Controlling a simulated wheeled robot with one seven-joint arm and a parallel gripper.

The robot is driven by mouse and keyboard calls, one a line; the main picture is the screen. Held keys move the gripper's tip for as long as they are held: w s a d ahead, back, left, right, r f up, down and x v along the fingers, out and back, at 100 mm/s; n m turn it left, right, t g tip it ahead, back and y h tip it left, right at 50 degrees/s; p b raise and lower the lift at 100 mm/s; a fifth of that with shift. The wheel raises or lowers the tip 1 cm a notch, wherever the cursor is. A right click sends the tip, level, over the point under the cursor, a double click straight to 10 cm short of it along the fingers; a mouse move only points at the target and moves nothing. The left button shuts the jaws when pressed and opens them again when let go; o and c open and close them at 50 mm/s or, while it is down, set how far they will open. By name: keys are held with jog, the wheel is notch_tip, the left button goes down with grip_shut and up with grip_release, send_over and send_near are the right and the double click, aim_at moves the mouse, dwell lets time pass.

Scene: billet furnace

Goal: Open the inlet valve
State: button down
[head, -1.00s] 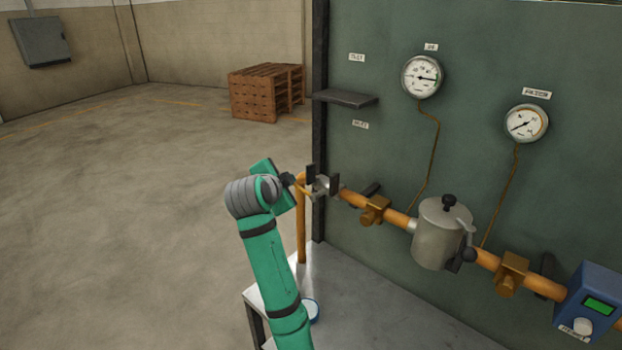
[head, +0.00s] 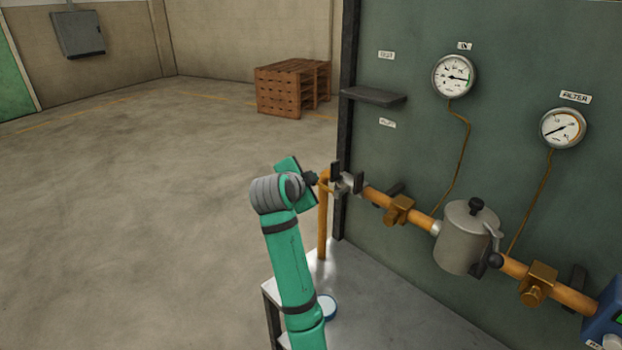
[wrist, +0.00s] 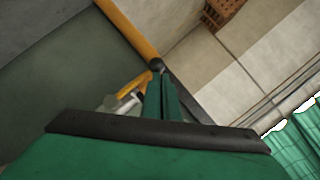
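The inlet valve (head: 348,183) appears to be the silver fitting between two dark plates at the left end of the orange pipe. My green gripper (head: 303,181) is at the knob. In the wrist view, my narrow green fingers (wrist: 158,80) lie close together with their tips at the knob (wrist: 155,65). Whether the fingers grip the knob is unclear. My wrist hides part of the view.
The pipe (head: 375,196) runs right along the green panel (head: 540,60) to a grey canister (head: 465,238). Two gauges (head: 454,76) hang above. A small shelf (head: 374,95) juts out. A low bench (head: 270,292) is below; open floor lies left.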

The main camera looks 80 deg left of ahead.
jog(key=s+d+r, duration=0.4)
jog(key=d+r, duration=0.4)
jog(key=d, duration=0.1)
jog(key=shift+s+d, duration=0.2)
